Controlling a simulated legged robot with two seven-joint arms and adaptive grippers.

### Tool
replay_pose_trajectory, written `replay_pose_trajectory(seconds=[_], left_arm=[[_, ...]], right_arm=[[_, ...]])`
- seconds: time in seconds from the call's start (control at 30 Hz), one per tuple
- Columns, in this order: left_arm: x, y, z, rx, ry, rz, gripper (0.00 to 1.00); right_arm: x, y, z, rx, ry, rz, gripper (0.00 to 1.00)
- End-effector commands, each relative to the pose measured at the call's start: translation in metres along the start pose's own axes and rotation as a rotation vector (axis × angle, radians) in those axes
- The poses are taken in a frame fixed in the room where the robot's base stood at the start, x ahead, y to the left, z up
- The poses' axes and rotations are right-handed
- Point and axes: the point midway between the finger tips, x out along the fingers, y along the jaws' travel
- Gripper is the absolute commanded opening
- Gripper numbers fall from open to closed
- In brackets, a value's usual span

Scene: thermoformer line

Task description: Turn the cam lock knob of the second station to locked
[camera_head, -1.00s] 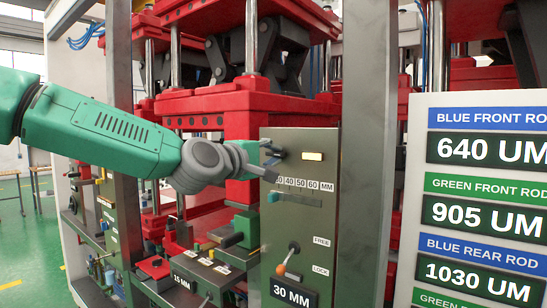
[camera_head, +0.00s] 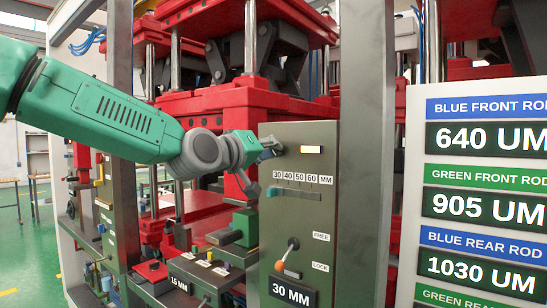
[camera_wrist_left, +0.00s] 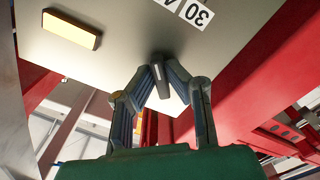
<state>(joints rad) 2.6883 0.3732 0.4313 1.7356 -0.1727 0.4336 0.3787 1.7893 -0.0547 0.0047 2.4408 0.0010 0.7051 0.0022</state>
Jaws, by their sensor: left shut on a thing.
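A dark bar-shaped knob (camera_head: 271,145) stands out of the grey-green station panel (camera_head: 327,180), left of a lit yellow lamp. My left gripper (camera_head: 264,151) is at this knob. In the left wrist view, the fingertips (camera_wrist_left: 162,92) close on both sides of the dark knob (camera_wrist_left: 159,66). Lower on the same panel, a lever with an orange end (camera_head: 286,256) sits beside the words FREE and LOCK; it slants down to the left. I cannot tell from the pictures which of the two is the cam lock knob. My right gripper is not in view.
A teal slider (camera_head: 292,193) lies under the 30–60 MM scale. A grey post (camera_head: 364,150) stands right of the panel, then a readout board (camera_head: 418,165). Red press parts (camera_head: 235,105) are behind. The yellow lamp (camera_wrist_left: 71,29) also shows in the wrist view.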

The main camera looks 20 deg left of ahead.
Motion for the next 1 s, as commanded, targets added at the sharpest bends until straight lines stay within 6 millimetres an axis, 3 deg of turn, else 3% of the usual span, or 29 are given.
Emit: replay_pose_trajectory(seconds=[0.6, 1.0], left_arm=[[0.000, 0.001, -0.002, 0.541, 0.006, 0.000, 0.00], [-0.001, 0.002, -0.003, 0.706, 0.009, 0.001, 0.00]], right_arm=[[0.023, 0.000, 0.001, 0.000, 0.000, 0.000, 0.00], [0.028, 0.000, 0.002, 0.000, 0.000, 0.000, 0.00]])
